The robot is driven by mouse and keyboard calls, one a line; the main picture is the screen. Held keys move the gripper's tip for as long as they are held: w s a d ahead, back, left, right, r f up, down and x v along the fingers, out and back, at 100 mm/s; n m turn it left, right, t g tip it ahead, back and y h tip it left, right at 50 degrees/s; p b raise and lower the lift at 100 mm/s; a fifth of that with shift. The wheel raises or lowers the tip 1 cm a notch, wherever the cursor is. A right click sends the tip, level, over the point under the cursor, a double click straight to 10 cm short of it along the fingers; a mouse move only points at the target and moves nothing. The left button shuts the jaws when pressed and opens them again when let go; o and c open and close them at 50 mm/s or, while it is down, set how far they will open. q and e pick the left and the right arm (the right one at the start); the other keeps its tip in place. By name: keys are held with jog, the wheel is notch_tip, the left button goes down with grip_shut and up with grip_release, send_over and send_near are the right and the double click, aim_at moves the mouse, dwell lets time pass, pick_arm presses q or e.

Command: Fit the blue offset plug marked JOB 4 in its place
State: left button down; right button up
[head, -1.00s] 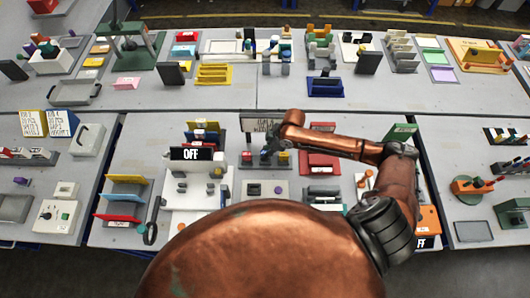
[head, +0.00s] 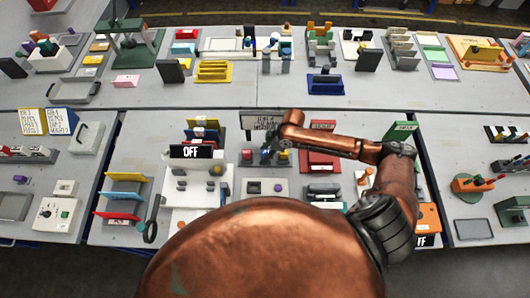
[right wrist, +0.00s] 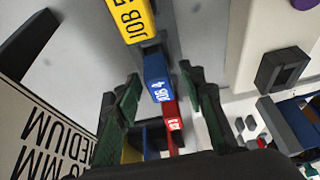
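The blue plug marked JOB 4 (right wrist: 157,80) stands in a row of coloured plugs, between a yellow one marked JOB 5 (right wrist: 130,18) and a red one (right wrist: 172,122). My right gripper (right wrist: 162,95) is open, with one dark green finger on each side of the blue plug and a visible gap to both. In the head view my right gripper (head: 272,150) is over the small plug rack at the centre of the near table, largely covering the blue plug. My left gripper is not in view. I cannot tell which opening is the blue plug's place.
A pale block (head: 252,196) with a dark square socket (right wrist: 283,70) and a purple knob (head: 278,187) is close in front of the rack. A lettered sign (head: 262,120) stands behind the rack.

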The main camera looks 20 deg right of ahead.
jog(key=v, duration=1.2)
dwell(0.3)
